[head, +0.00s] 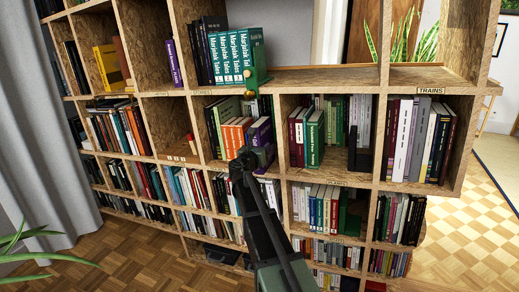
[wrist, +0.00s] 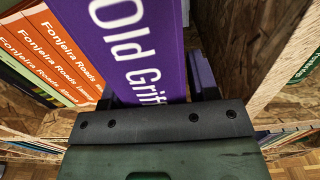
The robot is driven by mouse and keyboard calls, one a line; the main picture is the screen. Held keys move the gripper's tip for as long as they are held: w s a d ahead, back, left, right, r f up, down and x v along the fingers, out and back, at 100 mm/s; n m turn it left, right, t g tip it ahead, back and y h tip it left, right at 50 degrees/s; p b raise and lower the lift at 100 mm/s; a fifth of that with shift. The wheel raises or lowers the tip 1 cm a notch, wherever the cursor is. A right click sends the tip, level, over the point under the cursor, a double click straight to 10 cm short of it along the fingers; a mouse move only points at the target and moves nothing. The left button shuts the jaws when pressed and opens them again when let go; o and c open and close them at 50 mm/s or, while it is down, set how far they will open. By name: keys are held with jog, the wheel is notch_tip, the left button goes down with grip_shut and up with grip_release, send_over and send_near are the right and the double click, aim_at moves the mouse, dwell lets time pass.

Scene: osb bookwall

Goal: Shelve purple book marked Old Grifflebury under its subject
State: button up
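The purple book marked "Old Grif…" (wrist: 137,45) stands spine toward me in the wrist view; the rest of its title is cut off. In the head view it (head: 260,131) is in a middle-row compartment, right of several orange books (head: 236,133). My gripper (wrist: 155,97) has one finger on each side of the book near its lower end, and appears shut on it. In the head view my gripper (head: 258,155) is at the front of that compartment, partly hiding the book. The orange spines (wrist: 50,50) read "Fonjeira Roads".
An OSB upright (wrist: 262,75) stands close to the right of my gripper. A purple book (head: 174,62) leans at upper left. "Marjolnk Tales" books (head: 229,58) stand above.

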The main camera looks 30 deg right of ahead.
jog(key=shift+o, duration=1.3)
jog(key=v, duration=1.1)
